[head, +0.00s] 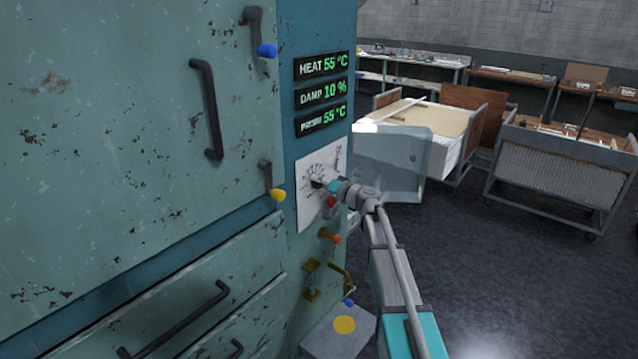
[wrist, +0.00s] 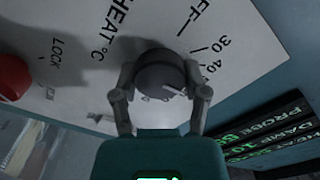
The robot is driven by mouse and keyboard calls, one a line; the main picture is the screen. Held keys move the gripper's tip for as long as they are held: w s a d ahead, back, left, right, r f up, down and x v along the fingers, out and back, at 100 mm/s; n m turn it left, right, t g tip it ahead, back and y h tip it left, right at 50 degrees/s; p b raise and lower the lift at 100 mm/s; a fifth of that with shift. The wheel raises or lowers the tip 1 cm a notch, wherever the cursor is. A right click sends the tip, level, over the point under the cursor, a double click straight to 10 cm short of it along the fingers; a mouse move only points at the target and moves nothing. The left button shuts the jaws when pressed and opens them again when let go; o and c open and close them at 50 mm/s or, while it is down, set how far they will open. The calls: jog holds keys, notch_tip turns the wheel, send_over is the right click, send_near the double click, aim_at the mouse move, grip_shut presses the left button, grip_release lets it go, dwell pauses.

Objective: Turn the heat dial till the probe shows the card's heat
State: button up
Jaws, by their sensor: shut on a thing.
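The heat dial (wrist: 160,75) is a dark round knob on a white scale plate (head: 308,208), marked HEAT °C with OFF, 30 and 40 legible in the wrist view. My gripper (wrist: 160,98) is shut on the dial, one finger on each side of its rim. In the head view my gripper (head: 325,186) hides part of the dial. The heat display (head: 324,65) reads 55 °C. The probe display (head: 322,119) reads 55 °C. I cannot make out a card with a heat value in either view.
The damp display (head: 322,93) reads 10 %. A red knob (wrist: 12,77) sits beside the dial near the LOCK marking. An orange knob (head: 329,236) and a brass lever (head: 340,276) are below. Carts (head: 560,165) stand right, with open floor before them.

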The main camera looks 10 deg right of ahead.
jog(key=shift+m, duration=0.4)
jog(key=m, duration=0.3)
jog(key=shift+w+f+m, duration=0.1)
jog(key=shift+m, duration=1.6)
jog(key=o, duration=1.1)
jog(key=shift+d, duration=0.1)
jog(key=v, duration=1.2)
